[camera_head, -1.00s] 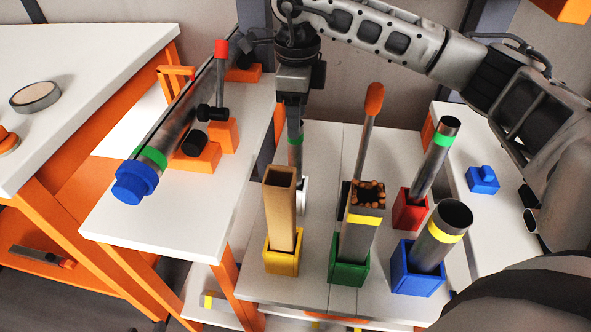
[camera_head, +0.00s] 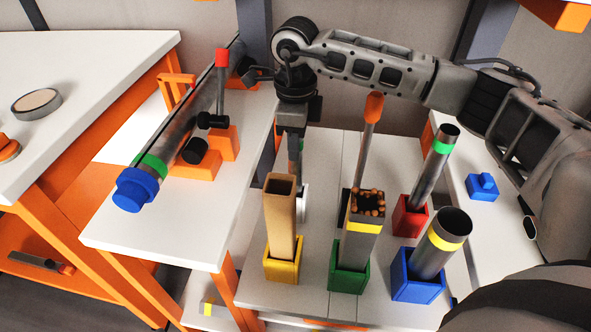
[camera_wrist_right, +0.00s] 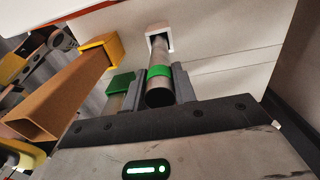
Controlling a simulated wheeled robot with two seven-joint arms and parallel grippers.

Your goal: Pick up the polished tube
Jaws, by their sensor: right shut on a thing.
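The polished tube (camera_wrist_right: 158,58) is a round metal tube with a green band, its lower end in a white holder (camera_wrist_right: 152,32). In the head view the tube (camera_head: 294,168) is mostly hidden behind a brown square tube (camera_head: 281,222), and the white holder (camera_head: 304,203) shows beside it. My right gripper (camera_head: 293,130) comes down from above onto the tube's upper end. In the right wrist view the gripper (camera_wrist_right: 158,92) has its two fingers on either side of the tube near the green band, shut on it. My left gripper is not in view.
Close by stand the brown tube in a yellow holder (camera_head: 281,267), a filled square tube in a green holder (camera_head: 347,279), and metal tubes in red (camera_head: 408,218) and blue (camera_head: 415,288) holders. A large blue-capped tube (camera_head: 180,125) lies on the left rack.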

